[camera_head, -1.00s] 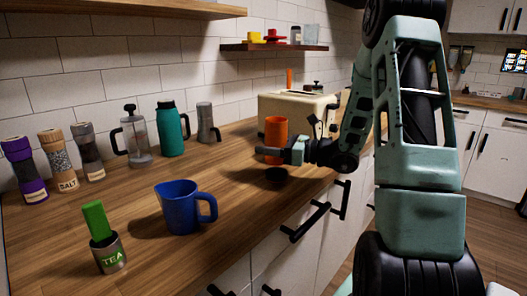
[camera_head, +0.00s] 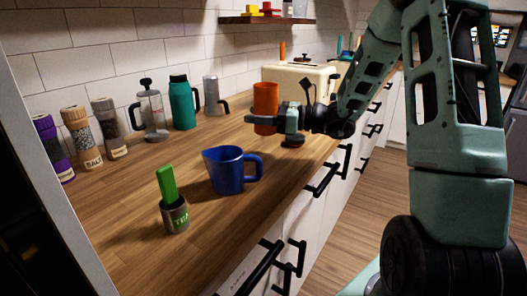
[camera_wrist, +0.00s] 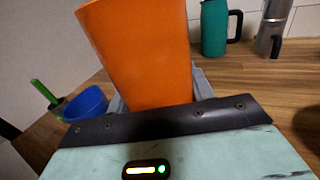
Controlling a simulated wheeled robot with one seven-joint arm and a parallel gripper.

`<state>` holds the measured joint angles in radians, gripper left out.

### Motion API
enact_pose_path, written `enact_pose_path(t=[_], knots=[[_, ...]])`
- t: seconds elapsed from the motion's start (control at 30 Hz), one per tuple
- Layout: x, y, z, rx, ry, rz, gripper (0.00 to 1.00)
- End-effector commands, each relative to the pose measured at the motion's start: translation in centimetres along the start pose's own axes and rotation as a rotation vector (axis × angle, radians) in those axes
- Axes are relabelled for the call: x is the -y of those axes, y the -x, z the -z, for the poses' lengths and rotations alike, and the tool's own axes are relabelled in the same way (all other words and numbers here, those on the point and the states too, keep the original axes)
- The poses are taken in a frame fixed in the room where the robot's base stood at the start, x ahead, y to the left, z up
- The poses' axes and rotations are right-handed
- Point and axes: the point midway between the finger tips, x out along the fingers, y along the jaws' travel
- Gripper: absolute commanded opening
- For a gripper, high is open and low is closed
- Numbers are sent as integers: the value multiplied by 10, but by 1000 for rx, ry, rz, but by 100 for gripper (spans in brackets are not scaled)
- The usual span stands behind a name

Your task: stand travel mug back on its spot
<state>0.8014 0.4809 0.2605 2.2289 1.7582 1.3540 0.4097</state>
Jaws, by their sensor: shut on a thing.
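The orange travel mug (camera_head: 265,98) is held upright above the wooden counter, towards the toaster end. My gripper (camera_head: 272,126) is shut on its lower part. In the wrist view, the mug (camera_wrist: 145,50) fills the upper middle between my fingers, and its top is cut off by the frame. A dark round patch (camera_head: 292,143) lies on the counter just below and right of my gripper; I cannot tell whether it is a coaster or a shadow.
A French press (camera_head: 152,113), teal flask (camera_head: 182,103), moka pot (camera_head: 212,97) and grinders line the wall. A cream toaster (camera_head: 298,78) stands behind the mug. The counter between jug and mug is clear.

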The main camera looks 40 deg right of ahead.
Motion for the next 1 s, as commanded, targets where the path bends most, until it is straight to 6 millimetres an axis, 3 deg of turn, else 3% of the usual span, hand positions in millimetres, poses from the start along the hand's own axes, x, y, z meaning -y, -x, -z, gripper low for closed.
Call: enact_pose_path(t=[0.1,0.6,0.97,1.0], knots=[[0,0,24,1,-4,0,22],[0,0,76,1,-2,1,22],[0,0,80,1,0,1,22],[0,0,80,0,0,1,57]])
